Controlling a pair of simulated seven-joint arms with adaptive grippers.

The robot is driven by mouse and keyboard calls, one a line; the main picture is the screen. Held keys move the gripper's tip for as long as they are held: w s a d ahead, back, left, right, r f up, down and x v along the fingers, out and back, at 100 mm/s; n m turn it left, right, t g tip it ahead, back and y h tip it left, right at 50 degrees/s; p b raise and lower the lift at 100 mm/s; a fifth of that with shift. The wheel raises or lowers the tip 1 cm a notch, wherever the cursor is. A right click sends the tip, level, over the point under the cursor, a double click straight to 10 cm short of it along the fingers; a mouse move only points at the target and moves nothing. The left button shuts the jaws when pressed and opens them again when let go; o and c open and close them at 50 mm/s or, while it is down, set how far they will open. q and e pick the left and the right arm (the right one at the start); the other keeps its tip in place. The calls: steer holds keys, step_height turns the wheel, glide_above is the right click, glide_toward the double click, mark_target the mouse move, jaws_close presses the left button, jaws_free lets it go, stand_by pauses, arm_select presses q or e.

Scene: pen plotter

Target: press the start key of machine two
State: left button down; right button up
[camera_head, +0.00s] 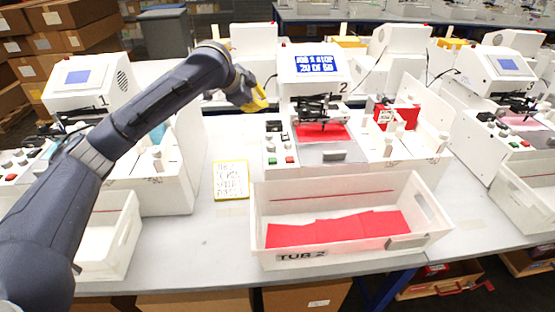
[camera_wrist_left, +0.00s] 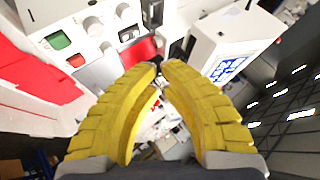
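Machine two (camera_head: 316,88) stands mid-table, marked "2", its blue screen (camera_head: 315,63) showing a line that seems to read "JOB 2 STOP". On its front left panel are a green key (camera_head: 271,161) and a red key (camera_head: 290,160), with black switches and grey knobs behind. The wrist view also shows the green key (camera_wrist_left: 58,40) and the red key (camera_wrist_left: 76,60) at upper left. Any key labels are too small to read. My left gripper (camera_head: 262,103) is above and behind the panel, apart from the keys; its yellow fingertips (camera_wrist_left: 160,66) are together, holding nothing visible. My right gripper is not in view.
A white tub (camera_head: 270,187) marked "TUB 2", with red sheets inside, stands in front of machine two. A yellow-edged note (camera_head: 231,180) lies to its left. Machine one (camera_head: 88,85) and machine three (camera_head: 500,75) stand either side. Bare table shows around the note.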

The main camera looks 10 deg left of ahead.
mark_target(273, 160)
arm_select(q)
steer(key=s+d+f+m+g, duration=0.1)
steer(key=s+d+f+g, duration=0.1)
steer(key=s+d, duration=0.3)
steer(key=shift+d+f+m+g+h, duration=0.3)
steer(key=shift+d+f+g+h, duration=0.1)
steer(key=shift+d+f, duration=0.45)
steer(key=shift+a+f, duration=0.1)
steer(key=shift+f, duration=4.35)
steer(key=shift+f, duration=0.1)
steer(key=shift+f, duration=0.35)
steer(key=shift+f, duration=0.45)
steer(key=shift+r, duration=0.9)
